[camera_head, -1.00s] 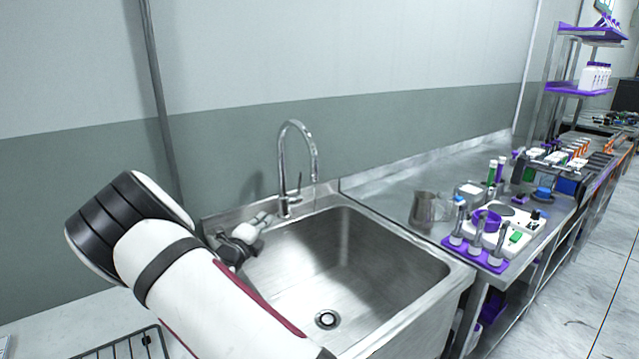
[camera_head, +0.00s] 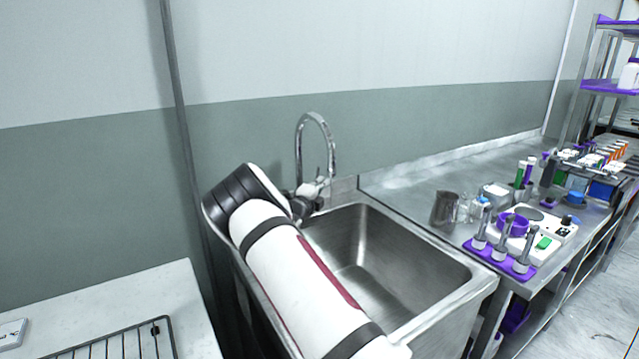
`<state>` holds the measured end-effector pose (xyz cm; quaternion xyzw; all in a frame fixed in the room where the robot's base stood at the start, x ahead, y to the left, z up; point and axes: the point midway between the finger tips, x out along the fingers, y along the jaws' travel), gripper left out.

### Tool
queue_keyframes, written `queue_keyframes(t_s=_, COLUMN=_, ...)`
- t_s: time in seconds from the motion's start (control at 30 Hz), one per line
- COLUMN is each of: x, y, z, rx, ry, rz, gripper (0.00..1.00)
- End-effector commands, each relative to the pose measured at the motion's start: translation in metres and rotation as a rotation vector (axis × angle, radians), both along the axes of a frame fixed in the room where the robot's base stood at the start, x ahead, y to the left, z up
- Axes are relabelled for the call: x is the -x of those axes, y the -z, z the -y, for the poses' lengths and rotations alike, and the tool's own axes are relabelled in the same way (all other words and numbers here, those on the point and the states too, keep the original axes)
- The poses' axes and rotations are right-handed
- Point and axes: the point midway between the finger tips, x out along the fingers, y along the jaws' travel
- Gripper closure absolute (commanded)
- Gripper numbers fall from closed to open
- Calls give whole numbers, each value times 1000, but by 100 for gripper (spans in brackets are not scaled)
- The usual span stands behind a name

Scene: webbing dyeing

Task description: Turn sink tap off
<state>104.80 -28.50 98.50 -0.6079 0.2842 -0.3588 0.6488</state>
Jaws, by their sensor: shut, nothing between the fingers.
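The chrome sink tap (camera_head: 299,150) rises at the back edge of the steel sink (camera_head: 440,304), with a tall curved spout bending to the right. My gripper (camera_head: 318,186) is shut and empty at the tap's lower body. It overlaps the base and the area of the side lever, so I cannot tell whether it touches the lever. The lever's position is mostly hidden. No water stream can be made out under the spout. My arm crosses the sink's left side and hides part of the basin.
The steel counter (camera_head: 405,185) on the right holds a metal jug (camera_head: 445,209), glassware, a purple tube rack (camera_head: 500,259) and a white device with a purple ring. A white table (camera_head: 185,285) with a wire rack (camera_head: 110,345) stands at left. The wall is close behind the tap.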

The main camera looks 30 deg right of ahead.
Motion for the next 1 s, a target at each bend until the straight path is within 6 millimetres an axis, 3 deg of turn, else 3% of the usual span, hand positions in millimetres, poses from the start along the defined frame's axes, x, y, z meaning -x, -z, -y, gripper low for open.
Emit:
queue_keyframes(t_s=0.23, x=-20, y=-2, z=3, rx=-2, ry=1, rz=0, gripper=100)
queue_keyframes(t_s=0.73, x=-24, y=-3, z=4, rx=0, ry=1, rz=0, gripper=100)
queue_keyframes(t_s=1.0, x=-38, y=-4, z=4, rx=0, ry=1, rz=1, gripper=100)
